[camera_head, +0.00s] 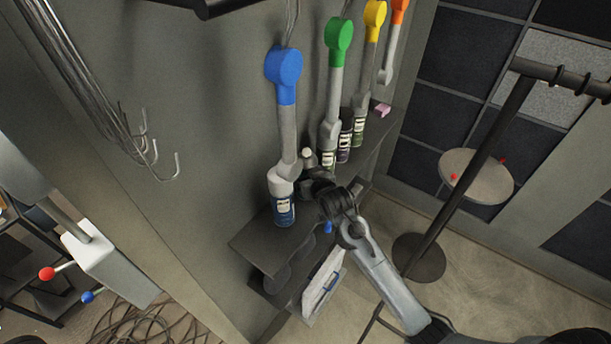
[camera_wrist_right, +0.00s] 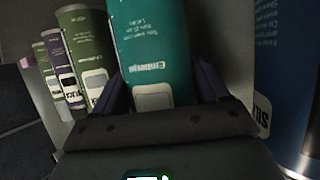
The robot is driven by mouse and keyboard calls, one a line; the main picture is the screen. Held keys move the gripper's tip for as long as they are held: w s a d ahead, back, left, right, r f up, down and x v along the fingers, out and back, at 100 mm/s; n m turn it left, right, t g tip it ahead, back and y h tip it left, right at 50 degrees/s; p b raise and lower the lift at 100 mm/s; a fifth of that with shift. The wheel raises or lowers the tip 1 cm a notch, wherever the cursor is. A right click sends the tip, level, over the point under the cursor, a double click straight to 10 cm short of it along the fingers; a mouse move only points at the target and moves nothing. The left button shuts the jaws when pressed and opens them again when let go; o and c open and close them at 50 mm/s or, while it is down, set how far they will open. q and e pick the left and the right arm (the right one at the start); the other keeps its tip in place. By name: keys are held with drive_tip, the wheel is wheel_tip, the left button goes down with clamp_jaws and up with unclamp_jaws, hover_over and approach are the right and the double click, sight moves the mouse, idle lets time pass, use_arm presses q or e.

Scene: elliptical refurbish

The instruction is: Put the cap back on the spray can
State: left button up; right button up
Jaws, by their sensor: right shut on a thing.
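My right gripper (camera_head: 316,186) is at the shelf (camera_head: 262,248), reaching in from the lower right. In the right wrist view (camera_wrist_right: 165,105) its fingers are shut around a teal spray can (camera_wrist_right: 160,50), which has printed text and a pale label patch. In the head view this can is mostly hidden by the gripper; only a small pale top (camera_head: 307,154) shows there. I cannot tell whether the can touches the shelf. I cannot make out a loose cap with certainty. My left gripper is not in view.
A blue can (camera_head: 283,209) stands close to the gripper. Several other cans, among them a green one (camera_wrist_right: 88,50), line the shelf. A pink block (camera_head: 382,110) lies at its far end. Coloured-ended grey arms (camera_head: 284,68) hang above. A black stand (camera_head: 470,165) is at right.

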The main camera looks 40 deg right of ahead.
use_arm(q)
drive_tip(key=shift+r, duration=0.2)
use_arm(e)
drive_tip(key=shift+f, duration=0.35)
drive_tip(key=shift+w+f, duration=0.2)
drive_tip(key=shift+f, duration=0.1)
drive_tip(key=o, duration=1.1)
drive_tip(key=shift+f, duration=0.1)
